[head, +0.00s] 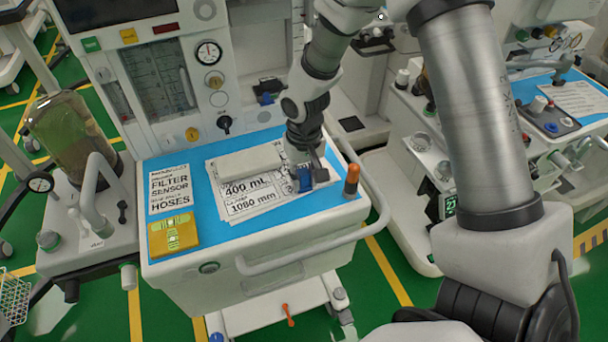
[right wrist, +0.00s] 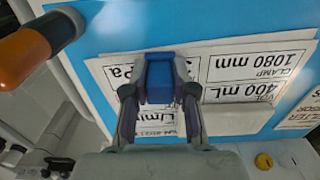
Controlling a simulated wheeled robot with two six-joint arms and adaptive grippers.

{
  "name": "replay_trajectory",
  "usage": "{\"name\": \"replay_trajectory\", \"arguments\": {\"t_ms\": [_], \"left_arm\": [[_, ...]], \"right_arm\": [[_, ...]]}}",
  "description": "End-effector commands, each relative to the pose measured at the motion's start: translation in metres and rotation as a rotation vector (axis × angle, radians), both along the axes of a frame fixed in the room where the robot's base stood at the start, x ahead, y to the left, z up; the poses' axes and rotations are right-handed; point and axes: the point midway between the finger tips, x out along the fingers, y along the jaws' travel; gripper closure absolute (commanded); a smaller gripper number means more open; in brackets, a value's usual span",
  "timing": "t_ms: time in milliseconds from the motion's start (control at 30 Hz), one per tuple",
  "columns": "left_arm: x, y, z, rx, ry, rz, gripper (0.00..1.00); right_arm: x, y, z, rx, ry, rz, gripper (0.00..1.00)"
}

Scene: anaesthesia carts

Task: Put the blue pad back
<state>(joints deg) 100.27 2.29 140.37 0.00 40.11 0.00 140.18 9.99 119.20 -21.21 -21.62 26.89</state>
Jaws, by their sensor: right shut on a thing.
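The blue pad (head: 304,180) is small and blocky. It is between the fingers of my right gripper (head: 307,174), over the printed sheets on the cart's blue top. In the right wrist view the same pad (right wrist: 160,80) sits between the two grey fingertips of the right gripper (right wrist: 158,92), which is shut on it. The pad is over or on the white sheet (right wrist: 230,75); I cannot tell whether it touches it. My left gripper is not in view.
On the blue cart top (head: 215,232) lie a long white block (head: 250,162), a yellow device (head: 174,235) and a label card (head: 169,185). An orange-capped cylinder (head: 352,180) stands close right of my gripper. A white rail (head: 300,258) runs along the front edge. A second cart stands at right.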

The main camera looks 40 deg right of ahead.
Motion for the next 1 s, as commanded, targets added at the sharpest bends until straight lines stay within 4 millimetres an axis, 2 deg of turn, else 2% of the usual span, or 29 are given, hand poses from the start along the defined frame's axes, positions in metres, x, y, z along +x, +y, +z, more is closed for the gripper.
{"name": "replay_trajectory", "arguments": {"t_ms": [33, 67, 100, 367, 533, 667, 900, 1000], "left_arm": [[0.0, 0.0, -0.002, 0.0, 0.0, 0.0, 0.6], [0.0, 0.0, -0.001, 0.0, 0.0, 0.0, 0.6], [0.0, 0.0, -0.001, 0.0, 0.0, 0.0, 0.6], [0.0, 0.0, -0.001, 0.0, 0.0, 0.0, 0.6], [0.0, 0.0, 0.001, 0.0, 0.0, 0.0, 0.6], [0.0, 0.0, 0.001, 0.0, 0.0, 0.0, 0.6], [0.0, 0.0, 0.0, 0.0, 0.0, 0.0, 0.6], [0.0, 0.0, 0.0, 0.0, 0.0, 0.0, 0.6]], "right_arm": [[0.0, 0.0, -0.003, 0.0, 0.001, 0.0, 1.0], [0.0, 0.0, -0.002, 0.0, 0.0, 0.0, 0.63], [0.0, 0.0, -0.002, 0.0, 0.0, 0.0, 0.49], [0.0, 0.0, -0.001, 0.0, 0.0, 0.0, 0.49], [0.001, 0.0, 0.011, 0.0, -0.003, 0.0, 0.49], [0.001, 0.0, 0.039, 0.0, -0.006, 0.0, 0.49], [0.001, 0.0, 0.1, 0.0, -0.005, 0.0, 0.49], [0.0, 0.0, 0.115, -0.001, -0.003, 0.0, 0.49]]}}
